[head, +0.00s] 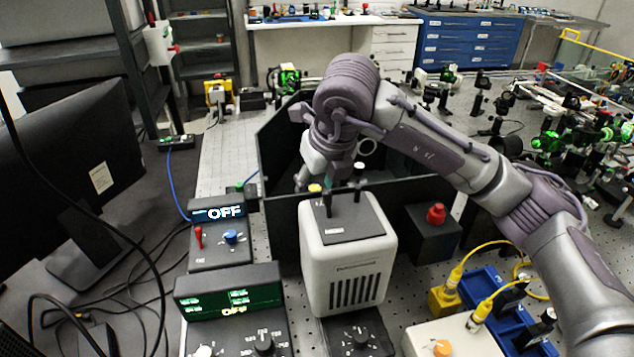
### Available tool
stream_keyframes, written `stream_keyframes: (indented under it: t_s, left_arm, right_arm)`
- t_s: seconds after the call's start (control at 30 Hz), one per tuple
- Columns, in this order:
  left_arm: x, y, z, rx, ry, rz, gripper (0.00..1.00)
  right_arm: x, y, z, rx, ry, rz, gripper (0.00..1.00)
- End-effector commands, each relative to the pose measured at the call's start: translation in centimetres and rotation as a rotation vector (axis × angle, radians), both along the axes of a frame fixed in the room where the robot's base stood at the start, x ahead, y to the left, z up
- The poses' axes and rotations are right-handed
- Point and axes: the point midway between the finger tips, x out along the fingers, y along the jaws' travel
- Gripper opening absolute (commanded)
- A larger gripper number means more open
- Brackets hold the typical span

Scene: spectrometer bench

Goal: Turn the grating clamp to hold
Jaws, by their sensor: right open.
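My right gripper (329,181) reaches down inside a black-walled enclosure (283,232), behind the white instrument housing (345,252). Its fingers are spread apart and I see nothing held between them. A small yellow cap (315,188) shows just below the fingers, near the left one. I cannot tell whether this cap belongs to the grating clamp. The clamp is not clearly visible, and the enclosure wall and the housing hide what is lower down. My left gripper is not in view.
A red button box (434,234) stands right of the housing. Control boxes with an OFF display (224,213) and a green display (228,293) stand left. Yellow cables run to a blue block (500,302) at front right. A monitor (75,185) fills the left side.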

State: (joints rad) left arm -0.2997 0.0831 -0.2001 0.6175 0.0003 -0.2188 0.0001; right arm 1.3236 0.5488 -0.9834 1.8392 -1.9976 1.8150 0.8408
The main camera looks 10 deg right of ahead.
Motion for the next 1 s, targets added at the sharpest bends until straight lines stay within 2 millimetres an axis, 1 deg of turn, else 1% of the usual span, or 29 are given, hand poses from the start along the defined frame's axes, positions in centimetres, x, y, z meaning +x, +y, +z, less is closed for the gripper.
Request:
stream_keyframes:
  t_s: [0.17, 0.3, 0.5, 0.6, 0.7, 1.0]
  left_arm:
    - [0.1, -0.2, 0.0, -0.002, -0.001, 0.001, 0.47]
    - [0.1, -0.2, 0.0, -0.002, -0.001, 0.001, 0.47]
    - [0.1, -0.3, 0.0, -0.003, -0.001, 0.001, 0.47]
    - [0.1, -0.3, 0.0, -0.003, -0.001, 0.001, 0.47]
    - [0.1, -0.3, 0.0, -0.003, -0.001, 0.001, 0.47]
    - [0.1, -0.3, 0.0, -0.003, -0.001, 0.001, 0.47]
  right_arm:
    - [-0.9, -0.3, 2.7, 0.001, -0.006, 0.000, 0.47]
    - [-2.1, -0.5, 5.6, 0.001, -0.007, 0.000, 0.47]
    - [-3.5, -0.9, 9.0, 0.000, -0.005, 0.000, 0.47]
    - [-3.9, -1.0, 10.0, -0.001, -0.003, -0.002, 0.47]
    - [-4.2, -1.1, 10.6, 0.000, -0.002, 0.000, 0.47]
    - [-4.3, -1.1, 10.8, 0.000, -0.001, 0.000, 0.47]
